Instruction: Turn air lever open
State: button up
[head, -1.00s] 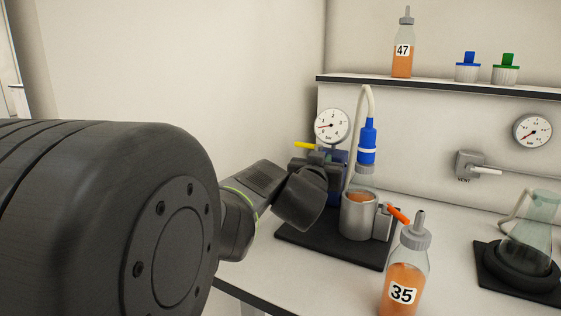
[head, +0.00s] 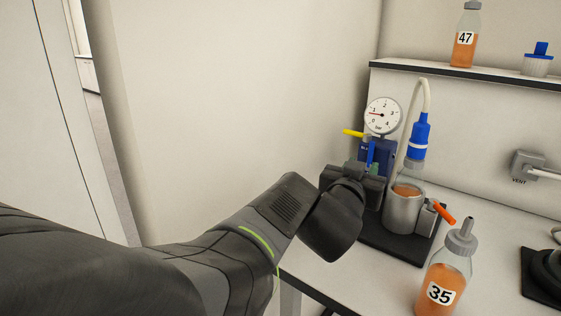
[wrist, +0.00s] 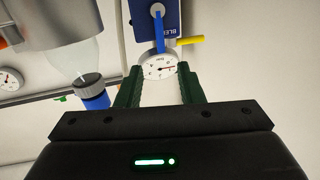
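A yellow lever (head: 353,133) sticks out to the left below the round pressure gauge (head: 382,115). It also shows in the wrist view (wrist: 190,40). A blue lever (head: 370,153) is on the front of the blue block (head: 384,150); it shows in the wrist view (wrist: 160,33) beside partly cut-off lettering starting "BLE". No label reading "air" is legible. My gripper (wrist: 160,76) is open, its dark green fingers apart with nothing held. In the head view my gripper (head: 374,169) is low in front of the blue block, partly hidden by my wrist.
A metal cup (head: 402,212) with an orange handle (head: 444,213) stands on a black base, under a blue hose fitting (head: 419,138). Bottle 35 (head: 444,277) stands near the front. Bottle 47 (head: 465,35) is on the shelf (head: 480,77). Open wall lies left.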

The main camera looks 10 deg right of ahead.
aim_at(371, 149)
jog(key=p+v, duration=0.1)
jog(key=v, duration=0.3)
jog(key=shift+a+p, duration=0.1)
jog(key=shift+p, duration=0.25)
jog(key=b+x, duration=0.6)
jog(key=x, duration=0.7)
jog(key=shift+w+d, duration=0.2)
jog(key=shift+d, duration=0.15)
